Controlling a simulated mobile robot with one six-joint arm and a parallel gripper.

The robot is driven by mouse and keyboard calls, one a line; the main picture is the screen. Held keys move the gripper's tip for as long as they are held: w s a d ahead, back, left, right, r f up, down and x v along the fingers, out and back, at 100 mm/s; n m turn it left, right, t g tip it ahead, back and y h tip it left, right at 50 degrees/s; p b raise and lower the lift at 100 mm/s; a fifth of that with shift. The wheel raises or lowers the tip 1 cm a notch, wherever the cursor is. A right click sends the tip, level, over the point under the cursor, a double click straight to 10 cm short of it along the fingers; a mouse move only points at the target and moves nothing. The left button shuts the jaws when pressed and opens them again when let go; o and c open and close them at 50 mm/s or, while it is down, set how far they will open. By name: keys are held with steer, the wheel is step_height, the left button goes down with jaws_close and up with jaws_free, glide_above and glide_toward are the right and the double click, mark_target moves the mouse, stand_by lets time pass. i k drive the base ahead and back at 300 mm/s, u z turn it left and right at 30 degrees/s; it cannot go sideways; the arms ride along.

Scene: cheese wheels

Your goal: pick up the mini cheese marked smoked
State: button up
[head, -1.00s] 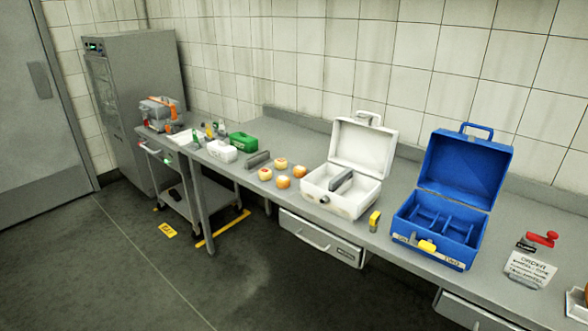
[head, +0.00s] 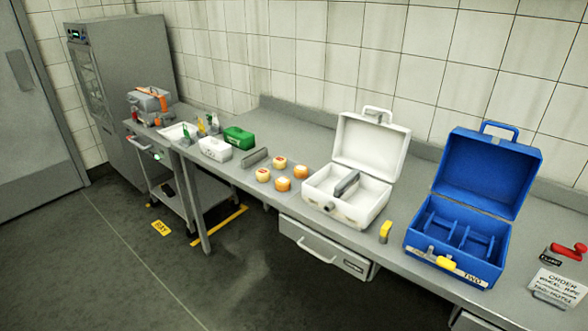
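Several mini cheeses stand in a small group on the grey counter, left of the white case. Two are pale with reddish top marks: one at the back (head: 280,162) and one at the left (head: 263,175). Two are more orange: one at the right (head: 300,171) and one at the front (head: 283,184). The marks are too small to read, so I cannot tell which one says smoked. My gripper is not in the head view.
An open white case (head: 346,209) with a grey block and an open blue case (head: 418,222) stand right of the cheeses. A grey bar (head: 255,158), a green box (head: 238,137) and a white box (head: 215,149) stand left. A trolley (head: 172,190) adjoins the counter. The floor in front is clear.

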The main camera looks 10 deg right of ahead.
mark_target(300, 171)
steer(key=u, duration=1.4)
steer(key=i, duration=0.9)
steer(key=u, duration=0.65)
